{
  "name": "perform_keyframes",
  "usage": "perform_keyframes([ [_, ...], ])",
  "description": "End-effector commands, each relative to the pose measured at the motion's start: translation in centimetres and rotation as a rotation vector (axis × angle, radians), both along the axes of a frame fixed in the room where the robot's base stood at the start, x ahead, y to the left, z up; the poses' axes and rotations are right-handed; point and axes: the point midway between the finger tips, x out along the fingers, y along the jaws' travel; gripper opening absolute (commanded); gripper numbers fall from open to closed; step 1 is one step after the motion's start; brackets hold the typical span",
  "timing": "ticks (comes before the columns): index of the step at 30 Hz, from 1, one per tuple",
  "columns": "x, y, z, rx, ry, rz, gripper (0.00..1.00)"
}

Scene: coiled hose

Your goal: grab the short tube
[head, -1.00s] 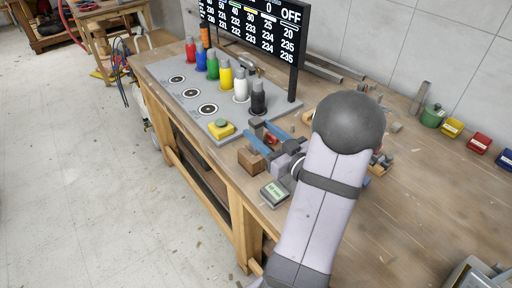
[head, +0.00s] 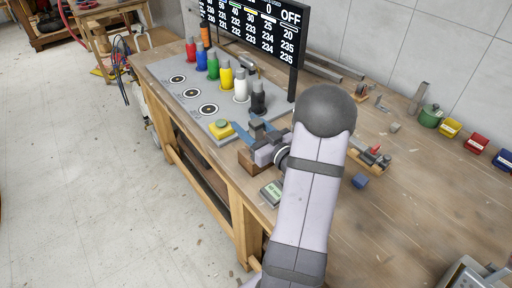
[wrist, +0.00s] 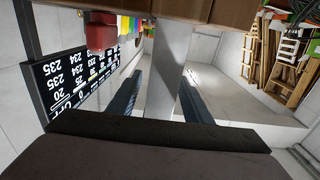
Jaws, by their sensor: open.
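My gripper (head: 252,134) is open, with its two blue fingers apart, over the wooden block (head: 248,160) near the table's front edge. In the wrist view the fingers (wrist: 160,97) reach away from the camera, with a pale grey upright form (wrist: 169,60) between them. I cannot tell whether this form is the short tube or part of the background. No short tube can be made out for certain in the head view. My arm and gripper hide part of the table there.
A yellow button box (head: 221,129) and a grey board with several coloured bottles (head: 241,86) lie just beyond the gripper. A small display box (head: 271,193) sits by the front edge. A blue block (head: 360,181) lies right of my arm.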

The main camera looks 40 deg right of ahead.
Motion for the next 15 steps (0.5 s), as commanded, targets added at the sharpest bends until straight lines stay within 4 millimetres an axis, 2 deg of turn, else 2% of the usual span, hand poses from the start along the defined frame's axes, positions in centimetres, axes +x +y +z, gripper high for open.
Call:
perform_keyframes([
  [1,-0.02,0.00,0.00,0.000,0.000,0.000,0.41],
  [6,-0.03,0.01,0.01,0.000,0.000,0.000,0.00],
  [15,-0.03,0.00,0.10,-0.001,-0.001,0.000,0.00],
])
